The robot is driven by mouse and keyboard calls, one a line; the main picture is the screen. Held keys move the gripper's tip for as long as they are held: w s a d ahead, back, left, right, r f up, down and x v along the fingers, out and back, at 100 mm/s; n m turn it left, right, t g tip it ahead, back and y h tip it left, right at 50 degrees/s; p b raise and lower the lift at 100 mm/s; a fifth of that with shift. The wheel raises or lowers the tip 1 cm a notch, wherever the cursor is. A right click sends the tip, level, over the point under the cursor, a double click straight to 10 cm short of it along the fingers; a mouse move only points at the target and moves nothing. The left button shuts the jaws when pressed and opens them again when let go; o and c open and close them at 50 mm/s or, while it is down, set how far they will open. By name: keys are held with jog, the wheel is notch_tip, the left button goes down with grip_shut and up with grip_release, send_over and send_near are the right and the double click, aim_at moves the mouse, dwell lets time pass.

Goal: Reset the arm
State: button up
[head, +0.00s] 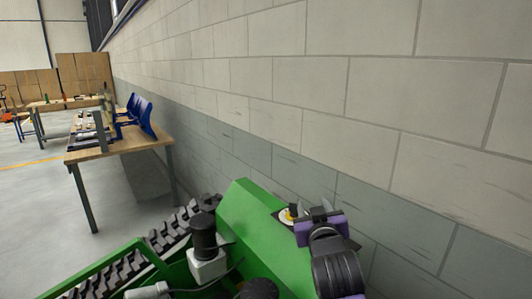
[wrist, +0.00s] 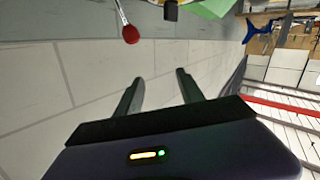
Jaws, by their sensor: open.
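My gripper (head: 312,207), with a purple body, is at the lower right of the head view, over the end of a green tracked carrier (head: 252,212). In the wrist view its two fingers (wrist: 158,78) are apart with nothing between them. A small yellow and white round part (head: 287,215) with a black top is on a dark plate by the gripper. In the wrist view a red knob (wrist: 131,34) on a stem is beyond the fingers, apart from them.
A block wall (head: 330,75) runs close along the right side. A black and white upright part (head: 205,245) and a cable are on the carrier. A wooden workbench (head: 125,145) with blue bins (head: 146,115) stands at the left. The floor (head: 40,200) at left is open.

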jog(key=s+d+f+t+y, duration=0.1)
jog(key=s+f, duration=0.3)
jog(key=s, duration=0.2)
jog(key=s+f+t, duration=0.1)
jog(key=s+f, duration=0.2)
jog(key=s, duration=0.3)
jog(key=s+d+f+g, duration=0.1)
jog(key=s+d+f, duration=0.1)
jog(key=s, duration=1.3)
jog(key=s+d+f+m+g, duration=0.1)
jog(key=s+d+f, duration=0.1)
jog(key=s, duration=1.3)
jog(key=s+d+f+m+g, duration=0.1)
jog(key=s+f, duration=0.3)
jog(key=s, duration=1.1)
jog(key=shift+s+d+f+g+h, duration=0.15)
jog(key=shift+s+d+g+h, duration=0.3)
jog(key=shift+d, duration=0.45)
jog(key=shift+o, duration=0.4)
jog(key=shift+w, duration=0.1)
